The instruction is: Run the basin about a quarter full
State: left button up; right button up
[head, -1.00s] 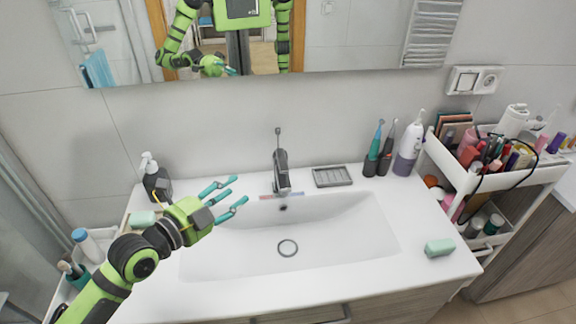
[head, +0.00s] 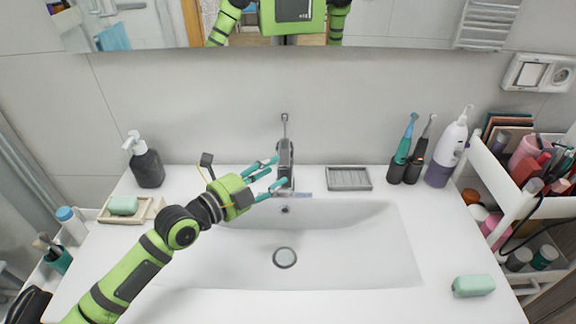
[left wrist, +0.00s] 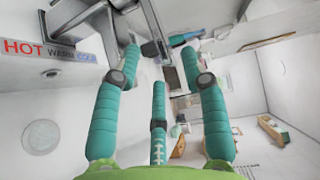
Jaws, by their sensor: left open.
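The white basin (head: 345,250) is set in the counter, with a round drain (head: 285,257) on its floor. I see no stream and no water in it. The grey faucet (head: 285,155) stands at its back edge, its thin lever upright. A hot-warm-cold strip (left wrist: 50,50) shows beside the faucet base in the left wrist view. My left gripper (head: 277,173) is open and empty, its teal fingers close to the left of the faucet body; contact cannot be told. The spread fingers also show in the left wrist view (left wrist: 160,65). My right gripper is out of view.
A dark soap dispenser (head: 147,165) and a soap tray (head: 112,213) stand at the left. A grey soap dish (head: 348,178), toothbrushes (head: 405,150) and a white-purple bottle (head: 447,150) stand at the back right. A green soap bar (head: 473,285) lies front right. A mirror hangs behind.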

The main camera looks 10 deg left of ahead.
aim_at(283, 162)
pick_arm(q)
jog(key=p+x, duration=0.1)
jog(key=x, duration=0.3)
jog(key=shift+w+d+r, duration=0.1)
jog(key=shift+w+r, duration=0.05)
jog(key=shift+r, duration=0.05)
jog(key=shift+w+d+f, duration=0.15)
jog(key=shift+w+d, duration=0.1)
jog(key=shift+w, duration=0.1)
jog(key=shift+s, duration=0.1)
grip_shut()
